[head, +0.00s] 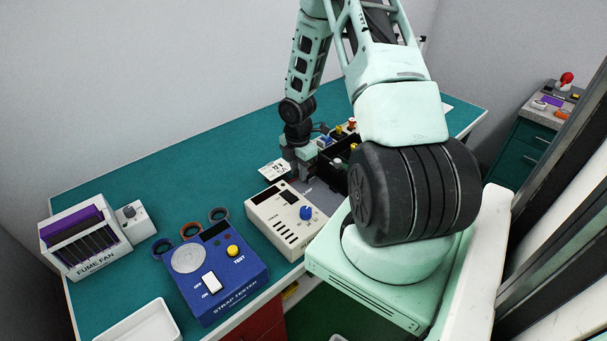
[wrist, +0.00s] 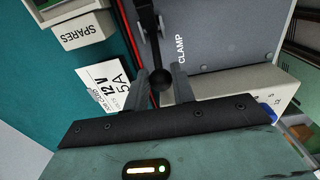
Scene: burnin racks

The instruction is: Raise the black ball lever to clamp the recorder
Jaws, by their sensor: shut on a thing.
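The black ball lever (wrist: 148,22) shows in the wrist view, its ball (wrist: 161,80) between my two fingers. My gripper (wrist: 162,88) is shut on the ball. The lever's arm runs from the ball to a pivot beside a grey plate marked CLAMP (wrist: 215,35). In the head view my gripper (head: 299,172) is low over the bench behind the cream box, and the lever is hidden by my arm. I cannot pick out the recorder for certain; my arm covers part of the grey plate area.
A cream box with a blue knob (head: 284,214) stands close in front of my gripper. A card marked 12V 5A (head: 274,170) lies beside it. The blue strap tester (head: 215,270) and fume fan (head: 85,240) stand to the left. A SPARES bin (wrist: 85,30) shows in the wrist view.

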